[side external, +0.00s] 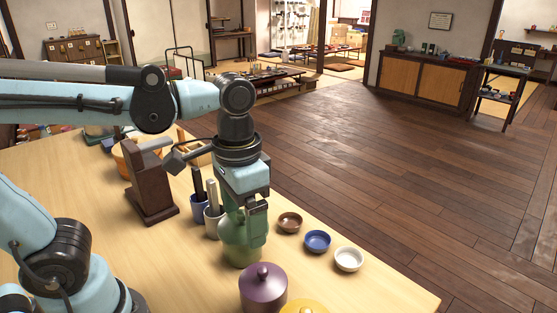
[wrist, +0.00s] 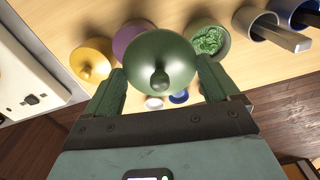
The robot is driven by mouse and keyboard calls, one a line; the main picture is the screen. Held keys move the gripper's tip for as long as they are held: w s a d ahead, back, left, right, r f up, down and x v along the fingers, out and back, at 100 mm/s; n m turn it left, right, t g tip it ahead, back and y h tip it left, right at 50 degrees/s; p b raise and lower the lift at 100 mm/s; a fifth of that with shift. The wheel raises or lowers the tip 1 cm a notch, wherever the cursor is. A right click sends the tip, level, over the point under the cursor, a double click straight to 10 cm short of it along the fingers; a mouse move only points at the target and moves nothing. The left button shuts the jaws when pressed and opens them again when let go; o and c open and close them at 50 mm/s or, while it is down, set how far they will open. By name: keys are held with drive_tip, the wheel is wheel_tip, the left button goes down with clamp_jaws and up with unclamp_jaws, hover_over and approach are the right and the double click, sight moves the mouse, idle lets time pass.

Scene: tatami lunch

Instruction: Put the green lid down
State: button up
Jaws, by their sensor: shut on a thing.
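The green lid (wrist: 150,45), a dark round dome with a small knob, is between the two fingers of my gripper (wrist: 162,66) in the wrist view. My gripper is shut on it, with a finger at either side. The green pot (wrist: 222,44) is open in the wrist view, with leafy green contents, and the lid overlaps its edge in that picture. In the side view the pot (side external: 240,257) stands on the table under my gripper. There the lid is hard to tell from the green fingers and pot. I cannot tell whether lid and pot touch.
A lidded purple pot (side external: 263,290) and a yellow pot (side external: 304,306) stand nearby. Brown (side external: 290,222), blue (side external: 317,241) and white (side external: 349,259) bowls line the right. Utensil cups (side external: 213,222) and a dark wooden stand (side external: 150,189) are left. The front-right tabletop (side external: 395,292) is clear.

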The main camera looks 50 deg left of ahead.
drive_tip(key=shift+s+d+r, duration=0.25)
drive_tip(key=shift+d+r, duration=0.1)
drive_tip(key=shift+d, duration=0.15)
drive_tip(key=shift+s+d+r, duration=0.2)
drive_tip(key=shift+d+r, duration=0.15)
drive_tip(key=shift+d, duration=0.1)
drive_tip(key=shift+w, duration=0.35)
drive_tip(key=w+a+f+n, duration=0.3)
drive_tip(key=w+a+n, duration=0.15)
drive_tip(key=w, duration=0.25)
drive_tip(key=w+a+f+n, duration=0.3)
drive_tip(key=w+a, duration=0.2)
drive_tip(key=w, duration=0.3)
drive_tip(key=shift+n, duration=0.25)
drive_tip(key=w+a+f, duration=0.1)
drive_tip(key=a+f, duration=0.1)
drive_tip(key=a, duration=0.1)
drive_tip(key=w+a+f, duration=0.1)
drive_tip(key=a+f, duration=0.1)
drive_tip(key=a, duration=0.2)
drive_tip(key=w+a+f, duration=0.1)
drive_tip(key=a+f, duration=0.1)
drive_tip(key=a, duration=0.2)
drive_tip(key=shift+a+f, duration=0.2)
drive_tip(key=shift+f, duration=0.2)
drive_tip(key=shift+a+f, duration=0.15)
drive_tip(key=shift+f, duration=1.95)
